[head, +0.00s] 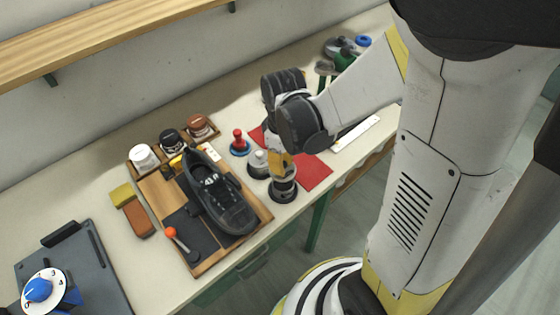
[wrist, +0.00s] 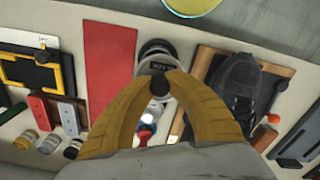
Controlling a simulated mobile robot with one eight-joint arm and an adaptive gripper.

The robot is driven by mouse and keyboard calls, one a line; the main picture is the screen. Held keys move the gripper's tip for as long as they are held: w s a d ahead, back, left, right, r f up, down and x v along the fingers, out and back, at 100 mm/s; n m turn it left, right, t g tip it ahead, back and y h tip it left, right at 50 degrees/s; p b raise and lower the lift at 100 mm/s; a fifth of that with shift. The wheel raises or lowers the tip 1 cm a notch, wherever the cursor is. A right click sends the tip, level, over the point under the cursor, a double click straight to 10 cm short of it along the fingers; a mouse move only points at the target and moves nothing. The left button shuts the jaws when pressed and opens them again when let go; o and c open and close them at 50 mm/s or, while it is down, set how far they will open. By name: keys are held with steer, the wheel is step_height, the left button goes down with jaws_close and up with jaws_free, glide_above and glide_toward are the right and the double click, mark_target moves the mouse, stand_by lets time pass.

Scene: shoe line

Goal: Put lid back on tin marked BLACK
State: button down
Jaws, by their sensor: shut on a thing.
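A dark round tin (head: 283,192) with a pale band stands at the front edge of the bench, right of the shoe board. In the wrist view the tin (wrist: 157,48) shows just beyond my fingertips. My gripper (head: 280,162) is directly over it, pointing down. The yellow fingers (wrist: 158,88) are shut on a small black knob, which seems to belong to a pale-rimmed lid (wrist: 157,66). The lid is at or just above the tin's top; I cannot tell whether they touch. The tin's lettering is too small to read.
A silver-topped tin (head: 259,164) and a red-knobbed piece (head: 239,143) stand close behind. A black shoe (head: 222,200) lies on the wooden board (head: 158,197) to the left. White, black and brown jars line its back. A red mat (head: 314,173) lies flat at right.

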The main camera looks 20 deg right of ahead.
mark_target(283, 183)
steer(key=shift+w+d+f+b, duration=0.15)
steer(key=shift+d+f+b, duration=0.1)
steer(key=shift+f+b, duration=2.25)
steer(key=shift+f, duration=0.65)
steer(key=shift+f+b, duration=0.25)
steer(key=shift+b, duration=0.35)
steer(key=c, duration=0.8)
jaws_free()
steer(key=shift+o, duration=0.2)
steer(key=shift+r+p, duration=2.8)
steer(key=shift+r, duration=0.75)
